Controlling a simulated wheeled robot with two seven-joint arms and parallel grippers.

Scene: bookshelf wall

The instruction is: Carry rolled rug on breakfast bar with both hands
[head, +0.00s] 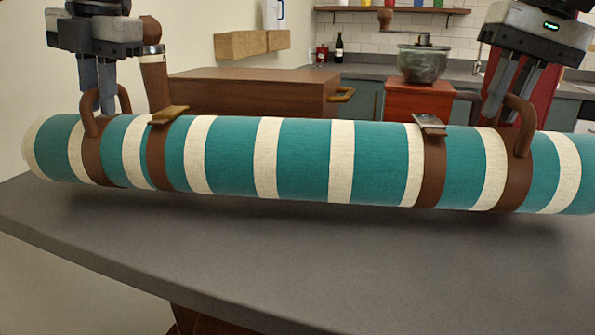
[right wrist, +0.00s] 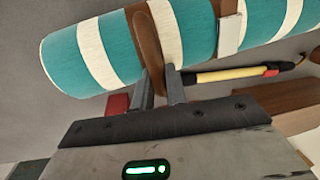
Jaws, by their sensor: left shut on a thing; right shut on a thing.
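The rolled rug (head: 302,165) is a long teal and cream striped roll with brown straps, buckles and a loop handle near each end. It lies across the grey breakfast bar (head: 300,270), with a shadow beneath it; whether it touches the top is hard to tell. My left gripper (head: 98,108) is shut on the left loop handle. My right gripper (head: 500,112) is shut on the right loop handle (head: 526,125). In the right wrist view, my right gripper (right wrist: 160,88) has its fingers at the brown handle (right wrist: 150,45) beside the rug (right wrist: 105,50).
A brown wooden box (head: 250,95) with a handle stands behind the rug. A red-brown coffee grinder (head: 417,95) with a metal bowl is behind the middle right. A counter and a shelf (head: 400,10) line the back. The bar's front part is clear.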

